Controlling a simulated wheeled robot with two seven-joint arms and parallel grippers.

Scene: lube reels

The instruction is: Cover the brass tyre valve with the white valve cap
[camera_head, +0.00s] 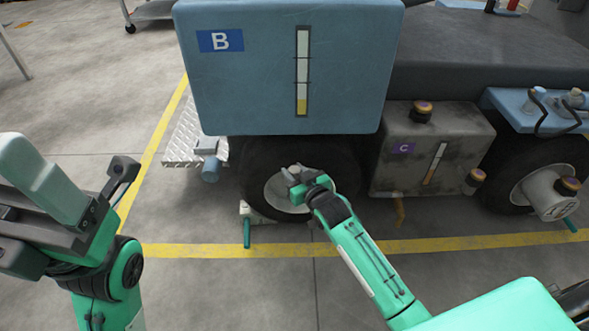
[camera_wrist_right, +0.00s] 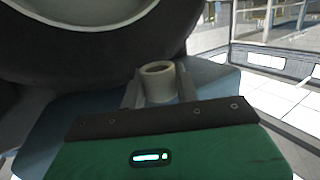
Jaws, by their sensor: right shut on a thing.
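My right gripper (camera_head: 297,180) is in front of the wheel under the blue tank marked B. In the right wrist view it is shut on the white valve cap (camera_wrist_right: 158,84), a short pale cylinder with its open end showing between the fingers. I cannot make out the brass tyre valve in either view; the gripper covers part of the hub (camera_head: 275,193). My left gripper (camera_head: 122,172) is at the left, away from the wheel, its jaw state unclear.
The blue tank (camera_head: 260,85) overhangs the tyre (camera_head: 258,163). A tread-plate step (camera_head: 184,135) is left of it. A grey box marked C (camera_head: 425,165) is to the right. A green-handled fitting (camera_head: 246,230) stands below the wheel. Floor in front is clear.

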